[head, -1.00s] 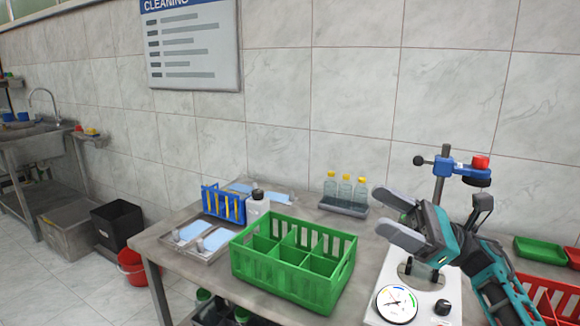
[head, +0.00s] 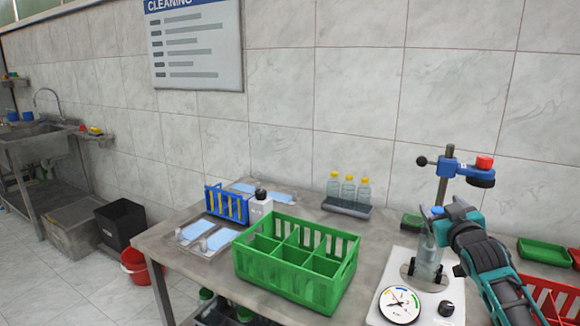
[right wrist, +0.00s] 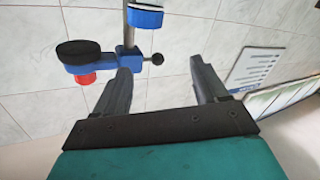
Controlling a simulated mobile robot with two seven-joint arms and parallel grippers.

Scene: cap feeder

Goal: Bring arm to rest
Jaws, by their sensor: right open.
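My right gripper (head: 445,212) is in front of the capping machine's post in the head view, pointing away toward the wall. Its dark fingers are spread and empty in the right wrist view (right wrist: 163,78). The capping machine has a white base (head: 402,262), a dial (head: 399,305) and a blue head with a red knob (head: 466,170). A clear bottle (head: 427,262) stands upright on the base, partly hidden by my right arm. A small blue piece shows above it; I cannot tell whether it is a cap. My left gripper is out of view.
A green divided crate (head: 297,262) stands on the table left of the machine. Yellow-capped bottles (head: 348,190) stand behind it. A blue rack (head: 226,205) and a white bottle (head: 260,207) are further left. Red (head: 552,298) and green (head: 543,253) bins are at the right.

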